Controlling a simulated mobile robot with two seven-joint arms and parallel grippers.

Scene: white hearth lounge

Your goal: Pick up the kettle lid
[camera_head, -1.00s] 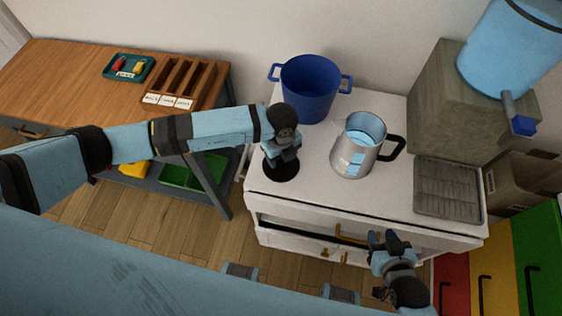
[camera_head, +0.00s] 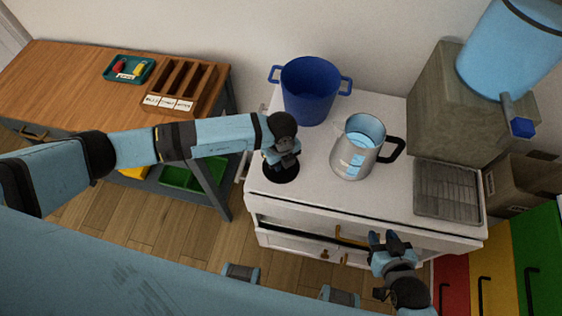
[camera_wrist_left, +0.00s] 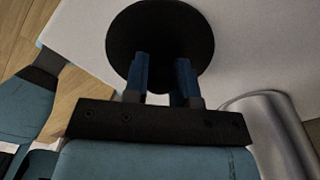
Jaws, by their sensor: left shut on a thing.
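The kettle lid (camera_head: 283,175) is a flat black disc at the front left of the white counter. It also shows in the left wrist view (camera_wrist_left: 160,25). My left gripper (camera_head: 281,161) is above it, with its fingers pointing down and shut on the lid's middle. The grip point itself is hidden. The lid looks at or very near counter level. The steel kettle (camera_head: 351,158) stands open to the right, with blue inside and a black handle. My right gripper (camera_head: 384,238) is open and empty in front of the counter.
A blue pot (camera_head: 308,92) stands behind my left gripper. A grey rack (camera_head: 447,192) lies at the right of the white counter (camera_head: 320,195), beside a stone block (camera_head: 450,110) carrying a blue tank (camera_head: 505,50). A wooden table (camera_head: 65,75) stands at left.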

